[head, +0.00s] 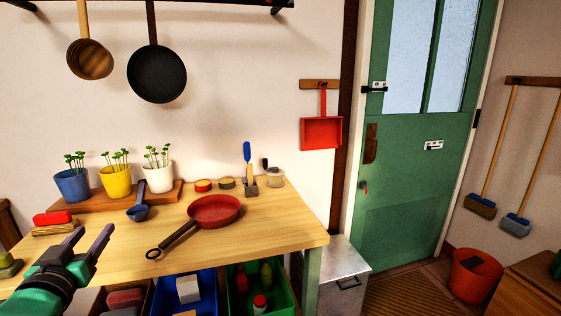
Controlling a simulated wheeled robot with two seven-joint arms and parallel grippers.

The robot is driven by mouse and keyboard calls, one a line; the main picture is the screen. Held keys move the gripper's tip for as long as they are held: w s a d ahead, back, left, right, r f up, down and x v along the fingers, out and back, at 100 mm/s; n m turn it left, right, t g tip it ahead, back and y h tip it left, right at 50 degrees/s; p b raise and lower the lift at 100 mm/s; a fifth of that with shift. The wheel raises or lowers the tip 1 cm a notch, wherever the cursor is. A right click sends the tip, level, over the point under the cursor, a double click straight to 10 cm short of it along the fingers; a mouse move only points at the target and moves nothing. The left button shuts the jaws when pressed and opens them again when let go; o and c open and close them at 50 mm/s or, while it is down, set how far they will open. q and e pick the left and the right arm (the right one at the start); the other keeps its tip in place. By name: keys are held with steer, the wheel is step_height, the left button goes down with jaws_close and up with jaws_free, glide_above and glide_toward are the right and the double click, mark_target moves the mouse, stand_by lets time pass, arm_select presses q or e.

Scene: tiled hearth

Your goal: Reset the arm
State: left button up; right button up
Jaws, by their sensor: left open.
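My left gripper (91,243) is at the lower left, over the front left part of the wooden table (275,232). Its two purple-grey fingers are spread apart with nothing between them. It points up and to the right, towards the potted plants and the red pan. My left arm comes in from the bottom left corner. My right gripper does not show.
A red pan (214,210) lies on the table, its handle towards the gripper. Blue (72,186), yellow (116,183) and white (158,178) pots stand behind. The table's front right is clear.

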arm_select(q)
steer(key=s+d+f+m+g+h, duration=0.1)
steer(key=s+d+f+g+h, duration=0.2)
steer(key=f, duration=0.6)
steer(key=s+d+f+m+g, duration=0.1)
steer(key=s+d+f+g, duration=0.2)
steer(key=f, duration=0.6)
steer(key=s+d+f+m+g+h, duration=0.1)
steer(key=d+f+m+g+h, duration=0.15)
steer(key=d+f, duration=0.45)
steer(key=s+d+f+m+g, duration=0.1)
steer(key=s+d+f+g, duration=0.35)
steer(key=s+f, duration=0.35)
step_height(320, 180, down, 14)
steer(key=g+p, duration=0.1)
steer(key=p, duration=0.3)
steer(key=s+a+f+p, duration=0.2)
steer(key=s+f, duration=0.5)
steer(key=s, duration=0.2)
steer(key=s+a+f+g+p, duration=0.1)
steer(key=s+f+p, duration=0.1)
steer(key=s+f, duration=0.6)
steer(key=shift+s+a+g, duration=0.3)
steer(key=shift+s+a, duration=0.1)
steer(key=shift+s, duration=0.5)
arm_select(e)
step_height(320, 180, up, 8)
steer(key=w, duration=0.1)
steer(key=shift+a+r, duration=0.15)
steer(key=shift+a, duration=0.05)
